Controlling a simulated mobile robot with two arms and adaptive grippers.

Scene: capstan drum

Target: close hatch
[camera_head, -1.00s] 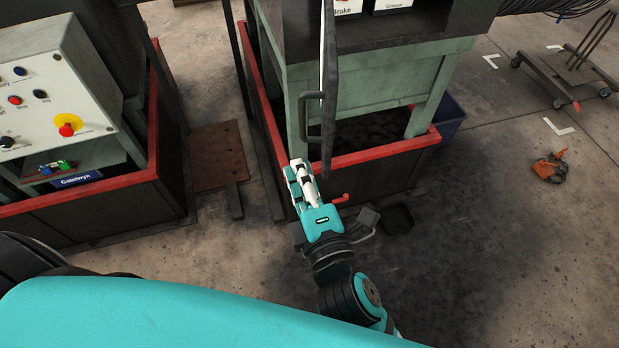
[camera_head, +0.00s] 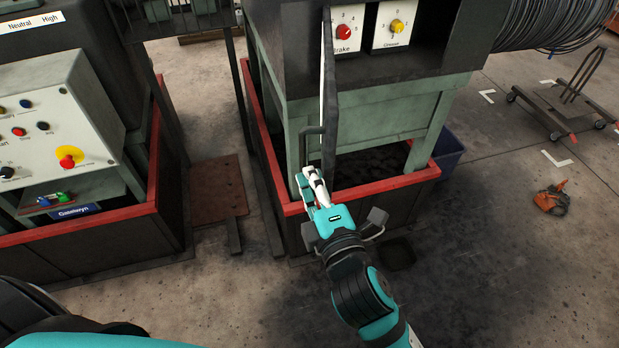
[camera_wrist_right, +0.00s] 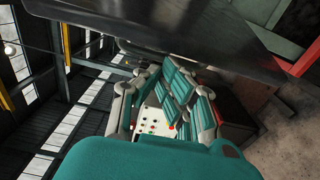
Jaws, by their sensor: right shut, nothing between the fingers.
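The hatch (camera_head: 330,105) is a dark panel standing open, seen nearly edge-on in the head view, with a thin light side on its left. A dark bar handle (camera_head: 307,148) sticks out from its left face. My right gripper (camera_head: 311,178) is shut and empty, just below the handle and beside the hatch's lower left. Whether it touches either is unclear. In the right wrist view the gripper's fingers (camera_wrist_right: 172,98) are close together, and a large dark panel (camera_wrist_right: 190,40), apparently the hatch, fills the top. My left gripper is not in view.
The hatch hangs on a green-framed cabinet (camera_head: 385,125) with brake and grease dials, inside a red-rimmed tray (camera_head: 385,187). A control console (camera_head: 60,120) stands at left. An orange object (camera_head: 551,199) and a trolley (camera_head: 560,105) lie right, with clear floor between.

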